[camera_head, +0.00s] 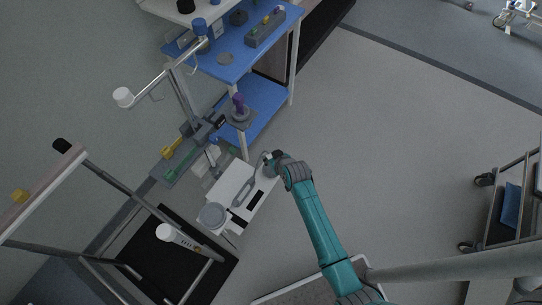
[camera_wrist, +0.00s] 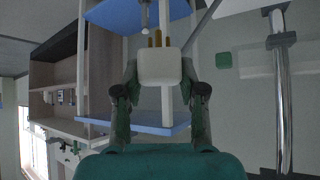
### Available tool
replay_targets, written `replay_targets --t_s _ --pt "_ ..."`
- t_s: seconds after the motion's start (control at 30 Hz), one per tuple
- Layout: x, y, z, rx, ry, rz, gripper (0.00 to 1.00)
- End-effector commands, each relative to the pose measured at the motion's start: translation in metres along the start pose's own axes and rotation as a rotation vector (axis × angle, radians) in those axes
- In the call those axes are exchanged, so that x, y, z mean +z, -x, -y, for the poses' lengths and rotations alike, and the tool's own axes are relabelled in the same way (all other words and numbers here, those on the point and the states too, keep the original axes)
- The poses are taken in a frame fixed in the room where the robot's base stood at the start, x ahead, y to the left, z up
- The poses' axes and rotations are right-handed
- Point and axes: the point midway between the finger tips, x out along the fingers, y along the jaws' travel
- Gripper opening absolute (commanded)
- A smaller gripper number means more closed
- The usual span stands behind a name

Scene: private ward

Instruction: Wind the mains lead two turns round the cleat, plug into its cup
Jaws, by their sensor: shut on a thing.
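My gripper (camera_head: 272,158) is at the right end of a white unit (camera_head: 228,183) in the head view. In the wrist view my gripper (camera_wrist: 158,76) is shut on a pale plug (camera_wrist: 160,62) with brass-coloured pins pointing away. A long grey piece (camera_head: 243,193), perhaps the cleat, lies across the white unit's top. A round grey cup-like part (camera_head: 213,214) is at the unit's lower left end. I cannot make out the course of the mains lead or any turns of it. The plug is largely hidden by my gripper in the head view.
A blue-shelved trolley (camera_head: 226,72) with small items stands beyond the unit. A stand with grey arms and a coloured-clip rail (camera_head: 178,165) is at the left. A metal-framed cart (camera_head: 514,205) is at the right. Open floor (camera_head: 385,130) lies between.

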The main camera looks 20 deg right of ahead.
Motion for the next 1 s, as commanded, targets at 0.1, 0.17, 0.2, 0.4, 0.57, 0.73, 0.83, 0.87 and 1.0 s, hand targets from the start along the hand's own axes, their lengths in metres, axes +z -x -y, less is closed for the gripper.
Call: replay_targets --t_s 0.1,0.17,0.2,0.4,0.57,0.73,0.83,0.87,1.0 --pt "0.006 -0.006 0.000 0.000 0.000 0.001 0.00" --pt "0.009 -0.010 0.000 0.000 0.001 0.001 0.00" --pt "0.012 -0.012 0.000 0.000 0.001 0.000 0.00" --pt "0.024 -0.024 0.000 -0.001 0.000 0.001 0.00" --pt "0.031 -0.031 0.000 -0.001 0.000 0.000 0.00" --pt "0.035 -0.035 0.000 0.000 0.000 0.000 0.00" --pt "0.036 -0.036 0.000 0.000 0.000 0.000 0.00" --pt "0.036 -0.036 0.000 0.000 0.000 0.000 0.00" --pt "0.036 -0.036 0.000 0.000 0.000 -0.001 0.00"
